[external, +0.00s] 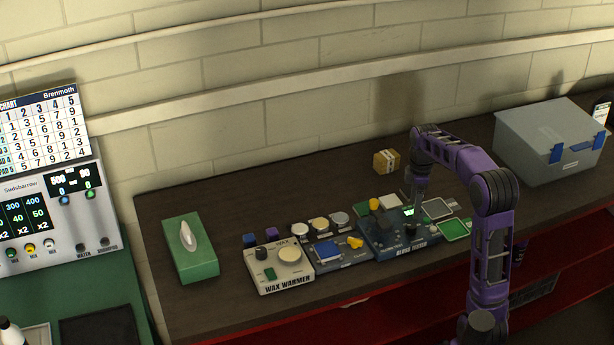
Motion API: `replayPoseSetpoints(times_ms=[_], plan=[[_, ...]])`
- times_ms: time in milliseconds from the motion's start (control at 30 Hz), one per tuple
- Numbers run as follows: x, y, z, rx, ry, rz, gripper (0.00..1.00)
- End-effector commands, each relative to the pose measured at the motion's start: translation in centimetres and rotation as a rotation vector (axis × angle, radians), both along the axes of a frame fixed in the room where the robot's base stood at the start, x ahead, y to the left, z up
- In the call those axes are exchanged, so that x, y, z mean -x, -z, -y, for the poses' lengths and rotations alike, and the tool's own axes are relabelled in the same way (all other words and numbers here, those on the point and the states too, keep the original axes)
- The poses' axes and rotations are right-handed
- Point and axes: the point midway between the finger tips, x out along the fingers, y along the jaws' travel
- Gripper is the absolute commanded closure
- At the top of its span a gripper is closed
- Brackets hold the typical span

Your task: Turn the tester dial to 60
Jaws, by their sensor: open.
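The gloss tester (372,243) is a dark blue box on the brown bench, with its name printed on the front. A green lit display (409,211) shows on its top. A dark round knob (411,228), which looks like the dial, sits near its front right. Its setting is too small to read. My gripper (411,207) points down over the tester, close to the display and behind the dark knob. It is open and empty. I cannot tell whether it touches the tester.
The cream wax warmer (290,279) and a blue unit with a yellow knob (355,242) stand left of the tester. A green tissue box (190,260) is at far left, a grey lidded bin (545,140) at back right.

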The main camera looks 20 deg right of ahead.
Motion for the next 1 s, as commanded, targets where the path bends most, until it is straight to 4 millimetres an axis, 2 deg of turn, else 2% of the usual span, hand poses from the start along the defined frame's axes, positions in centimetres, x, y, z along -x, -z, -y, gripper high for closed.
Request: replayPoseSetpoints(times_ms=[33, 100, 300, 500, 800, 867, 1000], plan=[[0.1, 1.5, 0.0, 0.000, 0.000, -0.005, 0.29], [0.1, 3.0, 0.0, -0.001, 0.000, -0.004, 0.29], [0.0, 6.3, 0.0, 0.001, 0.000, -0.001, 0.29], [0.0, 7.8, 0.0, 0.001, 0.000, 0.000, 0.29], [0.0, 7.9, 0.0, 0.001, 0.000, 0.001, 0.29], [0.0, 7.9, 0.0, 0.001, 0.000, 0.001, 0.38], [0.0, 7.9, 0.0, 0.001, 0.000, 0.001, 0.63]])
